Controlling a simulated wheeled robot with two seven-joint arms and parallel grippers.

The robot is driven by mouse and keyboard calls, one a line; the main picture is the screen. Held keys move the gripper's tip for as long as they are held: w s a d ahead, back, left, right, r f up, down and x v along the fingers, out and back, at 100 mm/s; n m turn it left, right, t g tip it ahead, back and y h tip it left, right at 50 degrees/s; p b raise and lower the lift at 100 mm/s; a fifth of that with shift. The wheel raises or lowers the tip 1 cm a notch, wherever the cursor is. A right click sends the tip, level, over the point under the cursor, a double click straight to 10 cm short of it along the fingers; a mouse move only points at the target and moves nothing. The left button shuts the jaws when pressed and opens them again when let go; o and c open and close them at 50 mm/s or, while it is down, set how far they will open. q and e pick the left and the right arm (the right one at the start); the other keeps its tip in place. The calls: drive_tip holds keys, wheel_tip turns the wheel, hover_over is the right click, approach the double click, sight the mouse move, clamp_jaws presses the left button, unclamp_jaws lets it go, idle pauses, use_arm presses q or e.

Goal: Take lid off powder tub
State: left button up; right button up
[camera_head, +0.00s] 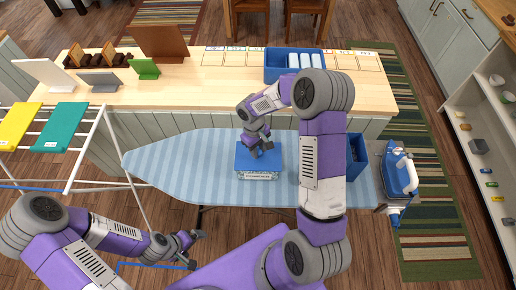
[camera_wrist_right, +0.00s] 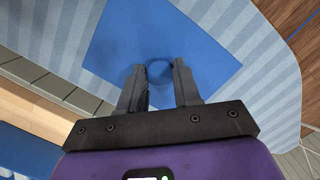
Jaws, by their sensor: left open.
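The powder tub (camera_head: 259,175) stands upright on the ironing board, with a white label with dark lettering on its front. Its flat blue lid (camera_head: 244,158) sits on top and fills the middle of the right wrist view (camera_wrist_right: 112,42), with a round blue knob (camera_wrist_right: 160,70) at its centre. My right gripper (camera_head: 264,151) points down over the lid. Its fingers (camera_wrist_right: 160,75) stand on both sides of the knob; I cannot tell whether they press on it. My left gripper (camera_head: 197,241) is open and empty, low at the left, away from the tub.
The striped ironing board (camera_head: 180,162) has free room left of the tub. A blue bin (camera_head: 357,150) is partly hidden behind my right arm, and a blue iron (camera_head: 400,175) rests at the right end. A wooden counter (camera_head: 200,88) with stands and a blue box (camera_head: 275,72) lies behind.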

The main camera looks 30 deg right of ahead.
drive_tip(key=shift+c, duration=1.2)
drive_tip(key=o, duration=0.3)
clamp_jaws()
drive_tip(key=shift+r+p, duration=0.7)
drive_tip(key=shift+r, duration=0.45)
wheel_tip(320, 180, up, 3)
drive_tip(key=shift+r+p, duration=0.1)
drive_tip(key=shift+p, duration=1)
drive_tip(key=shift+r+p, duration=0.3)
drive_tip(key=shift+r, duration=1.1)
